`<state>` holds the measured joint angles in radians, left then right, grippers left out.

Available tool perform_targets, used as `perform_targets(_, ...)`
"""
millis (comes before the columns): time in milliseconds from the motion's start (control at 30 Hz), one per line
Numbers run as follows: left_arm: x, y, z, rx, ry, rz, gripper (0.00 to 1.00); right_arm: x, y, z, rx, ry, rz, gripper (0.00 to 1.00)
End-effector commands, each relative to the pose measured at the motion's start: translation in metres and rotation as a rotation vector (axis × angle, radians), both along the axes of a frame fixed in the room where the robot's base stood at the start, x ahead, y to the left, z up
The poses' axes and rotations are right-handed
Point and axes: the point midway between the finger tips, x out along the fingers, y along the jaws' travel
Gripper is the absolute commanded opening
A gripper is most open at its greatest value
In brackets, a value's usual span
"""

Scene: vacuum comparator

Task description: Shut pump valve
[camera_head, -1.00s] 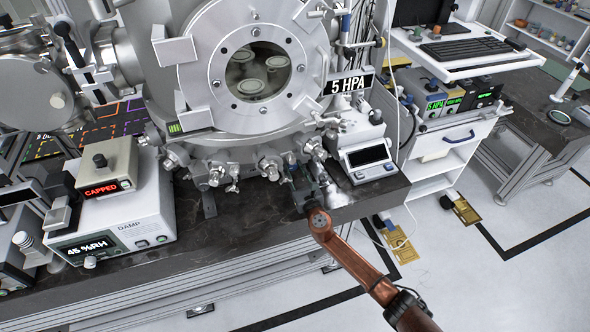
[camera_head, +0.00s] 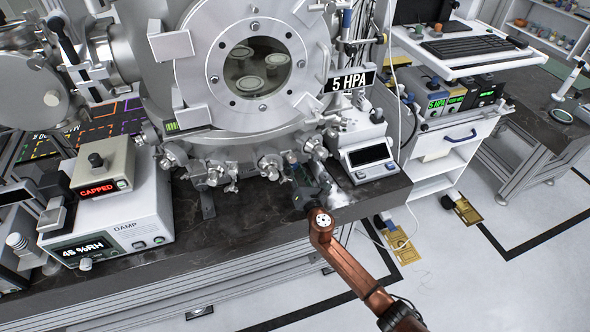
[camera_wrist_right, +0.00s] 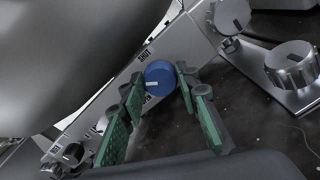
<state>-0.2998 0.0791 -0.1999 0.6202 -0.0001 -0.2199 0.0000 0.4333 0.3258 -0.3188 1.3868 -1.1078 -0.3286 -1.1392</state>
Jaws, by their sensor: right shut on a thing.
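The pump valve's blue knob (camera_wrist_right: 160,77) shows in the right wrist view, on a light panel strip with a SHUT label (camera_wrist_right: 145,53) above it and an OPEN label below it, partly hidden. A short white mark on the knob lies near its lower left face. My right gripper (camera_wrist_right: 162,84) has its green-padded fingers on either side of the knob, shut on it. In the head view my right gripper (camera_head: 298,172) reaches to the fittings under the chamber (camera_head: 250,70), where the knob is hard to make out. My left gripper is not in view.
A small display unit (camera_head: 368,155) stands just right of my right gripper. A silver knob (camera_wrist_right: 290,65) sits at the right in the wrist view. The CAPPED and DAMP boxes (camera_head: 150,215) are at the left. The dark bench top (camera_head: 240,215) is clear in front.

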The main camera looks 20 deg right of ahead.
Motion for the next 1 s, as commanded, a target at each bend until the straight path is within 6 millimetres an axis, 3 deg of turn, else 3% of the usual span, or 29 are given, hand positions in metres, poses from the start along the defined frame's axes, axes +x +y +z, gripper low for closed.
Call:
perform_targets(600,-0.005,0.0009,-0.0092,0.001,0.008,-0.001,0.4,-0.0002,-0.0013,-0.0016,0.577,0.02,-0.002,0.05)
perform_targets(1000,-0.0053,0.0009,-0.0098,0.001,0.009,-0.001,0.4,0.0,-0.0015,-0.0016,0.827,0.028,-0.002,0.05)
